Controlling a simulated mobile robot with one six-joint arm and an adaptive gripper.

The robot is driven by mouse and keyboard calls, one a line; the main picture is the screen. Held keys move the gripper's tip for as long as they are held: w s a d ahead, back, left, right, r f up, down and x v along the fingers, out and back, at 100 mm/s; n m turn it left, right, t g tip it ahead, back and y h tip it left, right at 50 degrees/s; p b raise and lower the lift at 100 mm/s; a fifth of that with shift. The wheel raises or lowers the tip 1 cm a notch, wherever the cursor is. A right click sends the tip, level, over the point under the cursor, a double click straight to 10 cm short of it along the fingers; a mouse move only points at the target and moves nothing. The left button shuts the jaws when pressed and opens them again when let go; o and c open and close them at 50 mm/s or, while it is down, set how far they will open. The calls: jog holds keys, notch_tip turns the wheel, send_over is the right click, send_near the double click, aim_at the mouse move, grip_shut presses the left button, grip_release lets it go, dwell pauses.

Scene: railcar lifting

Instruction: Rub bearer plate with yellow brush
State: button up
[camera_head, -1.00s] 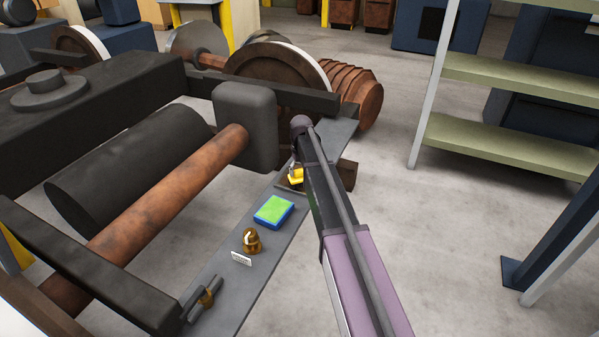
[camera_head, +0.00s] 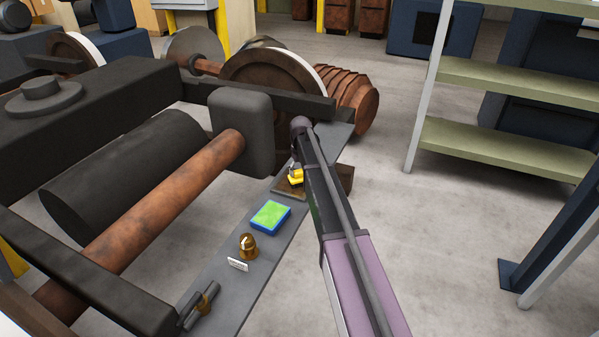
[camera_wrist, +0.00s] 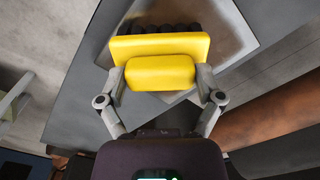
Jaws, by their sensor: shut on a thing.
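The yellow brush (camera_wrist: 160,48) has a yellow block and handle with dark bristles at its far side. My gripper (camera_wrist: 160,78) is shut on its handle, one finger at each side. The bearer plate (camera_wrist: 232,32) is a brown, stained plate with a paler border, lying under and beyond the brush in the wrist view. In the head view the brush (camera_head: 296,176) is at the plate's (camera_head: 286,189) far right part, partly behind my arm. The bristles look at or just over the plate; contact cannot be told.
The narrow grey bench (camera_head: 225,282) also holds a green-and-blue sponge-like block (camera_head: 270,215), a brass piece (camera_head: 248,247), a small white label (camera_head: 238,264) and a dark clamp-like part (camera_head: 198,308). The railcar wheelset's rusty axle (camera_head: 165,215) runs close on the left. Open floor lies right.

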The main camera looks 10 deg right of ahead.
jog(key=shift+w+d, duration=0.5)
jog(key=shift+w, duration=0.2)
jog(key=shift+w+d, duration=0.5)
jog(key=shift+w, duration=0.2)
jog(key=shift+w, duration=0.1)
jog(key=shift+w+d, duration=1)
jog(key=shift+w, duration=0.3)
jog(key=shift+w+a, duration=0.65)
jog(key=shift+a, duration=0.2)
jog(key=shift+s+a, duration=0.1)
jog(key=shift+s+a+f, duration=0.1)
jog(key=shift+s+a, duration=0.4)
jog(key=shift+s, duration=0.2)
jog(key=shift+s+a+f, duration=0.1)
jog(key=shift+s+a, duration=0.4)
jog(key=shift+s, duration=0.2)
